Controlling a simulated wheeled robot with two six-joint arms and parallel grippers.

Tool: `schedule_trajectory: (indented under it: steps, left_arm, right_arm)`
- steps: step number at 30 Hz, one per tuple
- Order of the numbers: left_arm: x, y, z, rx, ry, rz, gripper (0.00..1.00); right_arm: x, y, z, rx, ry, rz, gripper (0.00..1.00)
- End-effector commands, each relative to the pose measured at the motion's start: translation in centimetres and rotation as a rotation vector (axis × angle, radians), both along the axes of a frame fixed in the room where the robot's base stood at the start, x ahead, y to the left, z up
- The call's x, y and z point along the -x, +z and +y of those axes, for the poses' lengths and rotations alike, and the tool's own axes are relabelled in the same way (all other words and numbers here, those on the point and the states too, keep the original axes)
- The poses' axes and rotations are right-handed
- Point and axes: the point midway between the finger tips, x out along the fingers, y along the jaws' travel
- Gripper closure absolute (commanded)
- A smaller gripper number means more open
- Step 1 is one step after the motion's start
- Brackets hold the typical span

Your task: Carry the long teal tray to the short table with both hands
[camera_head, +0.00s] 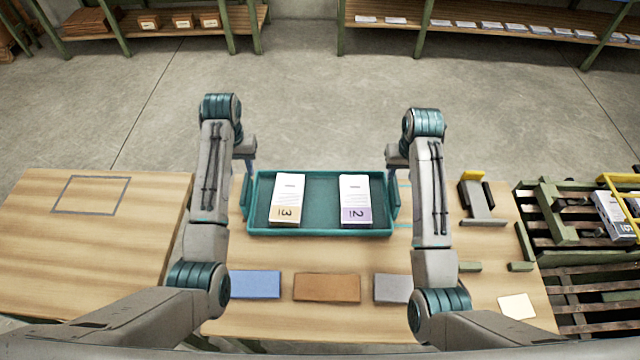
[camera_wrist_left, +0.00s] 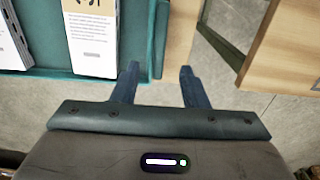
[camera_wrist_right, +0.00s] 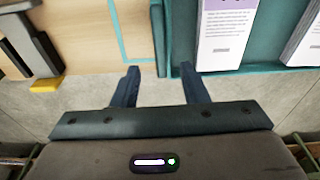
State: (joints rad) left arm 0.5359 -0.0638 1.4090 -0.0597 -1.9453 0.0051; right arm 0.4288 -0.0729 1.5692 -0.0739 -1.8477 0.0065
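The long teal tray (camera_head: 318,232) lies on the middle wooden table (camera_head: 390,258) and holds two paper stacks, marked 3 (camera_head: 287,200) and 2 (camera_head: 355,200). My left gripper (camera_head: 249,172) is at the tray's left end; in the left wrist view its fingers (camera_wrist_left: 158,80) are apart, with the tray's end handle (camera_wrist_left: 161,40) lined up between them. My right gripper (camera_head: 394,172) is at the right end; in the right wrist view its fingers (camera_wrist_right: 160,75) are apart on either side of the other handle (camera_wrist_right: 160,40). I cannot tell whether the fingers touch the handles.
A separate wooden table with a dark outlined rectangle (camera_head: 90,195) stands to the left, its top clear. Blue (camera_head: 255,284), brown (camera_head: 327,287) and grey (camera_head: 392,288) pads lie before the tray. A grey-and-yellow device (camera_head: 478,200) stands right, beside a pallet (camera_head: 580,270).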

Motion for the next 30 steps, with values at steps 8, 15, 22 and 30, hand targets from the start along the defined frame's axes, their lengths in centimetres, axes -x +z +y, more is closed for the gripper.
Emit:
schedule_trajectory:
  steps: [8, 15, 22, 30]
  left_arm:
    - [-0.2, 0.2, -0.1, 0.001, -0.001, 0.001, 0.6]
    - [-0.1, -1.3, -0.1, 0.0, -0.001, 0.004, 0.6]
    - [0.0, -5.3, 0.0, 0.0, -0.001, 0.004, 0.6]
    - [0.0, -9.4, -0.1, 0.001, -0.001, 0.002, 0.6]
  right_arm:
    - [-0.1, 0.1, 0.1, 0.0, 0.0, 0.001, 0.6]
    - [-0.3, -1.3, 0.0, 0.0, 0.0, 0.004, 0.6]
    - [-0.8, -5.3, 0.0, 0.001, 0.001, 0.004, 0.6]
    - [-1.4, -9.3, 0.0, 0.001, 0.001, 0.002, 0.6]
